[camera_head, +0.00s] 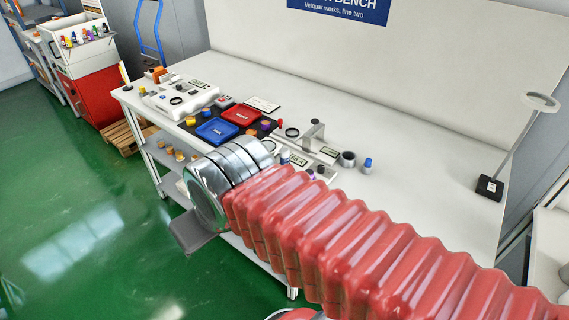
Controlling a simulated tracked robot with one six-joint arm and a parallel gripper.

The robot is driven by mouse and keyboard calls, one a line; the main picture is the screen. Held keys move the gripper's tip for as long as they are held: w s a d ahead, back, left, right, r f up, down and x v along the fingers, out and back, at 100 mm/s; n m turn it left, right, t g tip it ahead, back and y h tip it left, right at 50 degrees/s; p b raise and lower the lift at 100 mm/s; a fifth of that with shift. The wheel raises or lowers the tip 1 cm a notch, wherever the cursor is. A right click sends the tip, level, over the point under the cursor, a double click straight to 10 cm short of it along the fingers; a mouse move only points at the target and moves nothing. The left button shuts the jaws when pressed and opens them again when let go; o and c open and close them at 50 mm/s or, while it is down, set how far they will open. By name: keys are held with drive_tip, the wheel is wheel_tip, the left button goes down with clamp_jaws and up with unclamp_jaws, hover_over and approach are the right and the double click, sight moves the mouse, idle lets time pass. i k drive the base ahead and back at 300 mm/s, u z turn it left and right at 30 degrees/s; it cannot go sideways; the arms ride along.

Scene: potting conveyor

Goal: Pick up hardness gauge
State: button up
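No object is clearly identifiable as the hardness gauge at this size. Possible candidates on the white bench (420,165) are a grey post-and-arm instrument (314,132) and small devices with pale displays, one beside that post (328,151). My red ribbed arm crosses the lower right and middle of the view and ends in a shiny metal wrist. My gripper (194,234) shows only as a grey plate beyond the wrist, over the bench's front edge. Whether it is open or shut is hidden, and no held object is visible. My arm hides part of the bench front.
A blue tray (217,131) and a red tray (241,114) lie on a dark mat. A white fixture (186,99) stands at the left end. A lamp base (490,187) stands at the right. The bench's back and right middle are clear. A red cabinet (97,90) stands left.

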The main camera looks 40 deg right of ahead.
sight(284, 152)
drive_tip(key=u, duration=0.05)
drive_tip(key=i, duration=1)
drive_tip(key=z, duration=0.05)
